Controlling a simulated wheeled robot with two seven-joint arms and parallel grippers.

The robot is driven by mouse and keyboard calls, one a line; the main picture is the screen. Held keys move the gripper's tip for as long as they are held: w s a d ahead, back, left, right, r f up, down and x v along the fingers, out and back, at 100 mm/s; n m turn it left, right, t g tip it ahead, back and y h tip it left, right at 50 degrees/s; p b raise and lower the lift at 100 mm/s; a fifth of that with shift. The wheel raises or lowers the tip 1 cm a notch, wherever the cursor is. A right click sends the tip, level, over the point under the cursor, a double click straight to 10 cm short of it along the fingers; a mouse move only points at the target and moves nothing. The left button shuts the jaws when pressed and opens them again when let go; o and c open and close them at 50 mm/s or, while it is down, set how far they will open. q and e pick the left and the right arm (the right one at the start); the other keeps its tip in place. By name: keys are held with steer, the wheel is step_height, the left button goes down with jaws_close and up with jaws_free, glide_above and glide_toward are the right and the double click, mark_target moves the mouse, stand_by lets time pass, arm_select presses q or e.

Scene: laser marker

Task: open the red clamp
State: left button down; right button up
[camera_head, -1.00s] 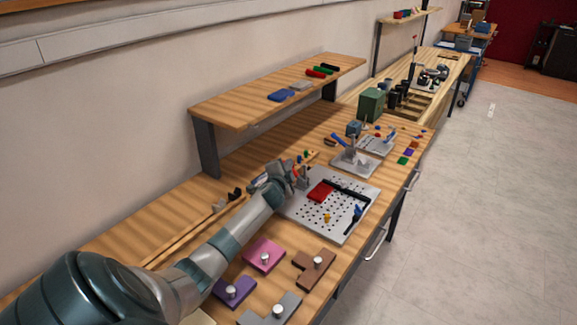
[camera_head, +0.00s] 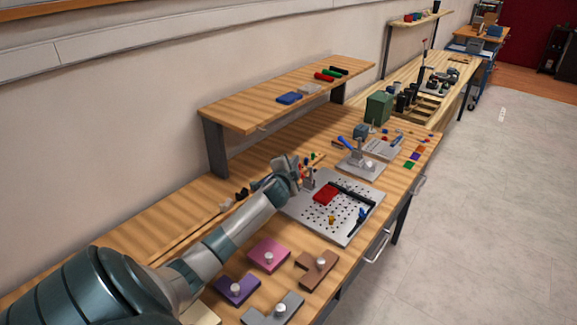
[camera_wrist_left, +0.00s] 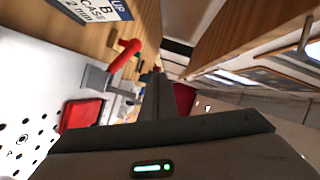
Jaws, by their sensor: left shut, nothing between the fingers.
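The red clamp's red handle (camera_wrist_left: 124,56) shows in the left wrist view, tilted up from a grey metal base (camera_wrist_left: 96,78) beside the perforated plate (camera_wrist_left: 22,125). In the head view the clamp is small and partly hidden by my left gripper (camera_head: 298,170), which is at the far left corner of the plate. My left gripper (camera_wrist_left: 155,92) is shut and empty, just right of the red handle in the wrist view. I cannot tell whether it touches the handle. A red block (camera_head: 326,192) lies on the plate. My right gripper is out of view.
A second clamp with a blue handle (camera_head: 346,143) stands behind the plate. Coloured blocks with knobs, including a pink one (camera_head: 268,254), lie in front. A raised wooden shelf (camera_head: 250,107) runs along the wall. Floor at right is clear.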

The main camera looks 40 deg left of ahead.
arm_select(q)
steer(key=shift+s+d+r+b, duration=0.2)
steer(key=shift+s+d+r, duration=0.15)
steer(key=shift+s, duration=0.45)
steer(key=shift+s+d+r+b, duration=0.15)
steer(key=shift+s+d+r, duration=0.2)
steer(key=shift+s, duration=0.45)
steer(key=shift+s+d+r+b, duration=0.25)
steer(key=shift+s+r, duration=0.2)
steer(key=shift+s, duration=0.35)
steer(key=shift+f, duration=0.1)
